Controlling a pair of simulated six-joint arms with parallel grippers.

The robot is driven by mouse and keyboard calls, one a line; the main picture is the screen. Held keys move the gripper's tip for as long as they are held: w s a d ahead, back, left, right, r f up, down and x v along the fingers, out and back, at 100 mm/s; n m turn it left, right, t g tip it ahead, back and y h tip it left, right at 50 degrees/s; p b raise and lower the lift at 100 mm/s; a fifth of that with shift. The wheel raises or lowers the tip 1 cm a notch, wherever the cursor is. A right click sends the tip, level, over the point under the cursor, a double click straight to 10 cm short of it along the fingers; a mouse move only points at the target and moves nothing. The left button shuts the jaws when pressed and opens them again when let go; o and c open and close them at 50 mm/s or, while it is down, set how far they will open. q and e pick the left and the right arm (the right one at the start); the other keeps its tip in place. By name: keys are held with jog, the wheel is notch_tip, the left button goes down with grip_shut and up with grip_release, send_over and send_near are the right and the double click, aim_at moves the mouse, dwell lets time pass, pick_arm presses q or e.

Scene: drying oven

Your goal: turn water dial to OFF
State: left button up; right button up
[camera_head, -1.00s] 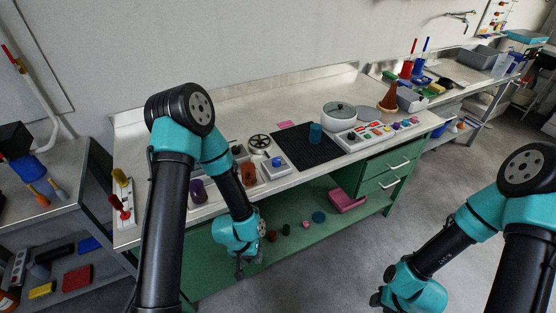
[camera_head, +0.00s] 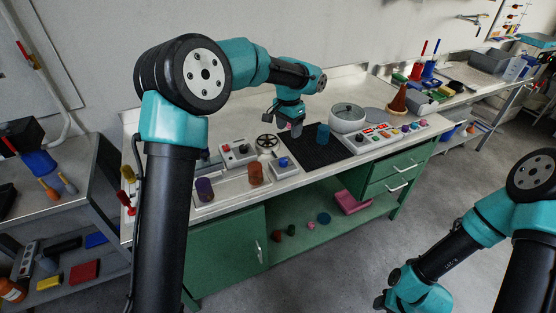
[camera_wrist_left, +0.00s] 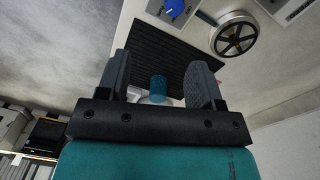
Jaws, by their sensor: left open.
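A blue knob (camera_head: 283,161) sits on a small pale box on the bench, and it also shows at the top of the left wrist view (camera_wrist_left: 175,7). A black dial (camera_head: 243,149) is on a pale control box to its left. I cannot read which of them is the water dial, nor any markings. My left gripper (camera_head: 289,127) is above the black mat, behind and right of the blue knob. In the left wrist view its fingers are apart and empty, with a blue cup beyond them. My right gripper (camera_head: 382,300) is low at the bottom, away from the bench.
A spoked handwheel (camera_head: 266,141) stands near the blue knob. The blue cup (camera_head: 323,134) is on the black mat (camera_head: 315,155). A purple cup (camera_head: 204,189) and an orange cup (camera_head: 255,173) stand at the front left. A lidded white pot (camera_head: 347,121) and button panel (camera_head: 390,134) are right.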

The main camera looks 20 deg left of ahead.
aim_at(284, 160)
pick_arm(q)
jog(key=shift+w+a+r+y, duration=0.1)
jog(key=shift+a+r+y, duration=0.05)
jog(key=shift+a+r, duration=0.4)
jog(key=shift+w+a+r+y, duration=0.15)
jog(key=shift+a+r, duration=0.2)
jog(key=shift+r, duration=0.35)
jog(key=shift+s+f, duration=0.1)
notch_tip(284, 160, down, 17)
jog(key=shift+f, duration=0.15)
jog(key=c, duration=0.9)
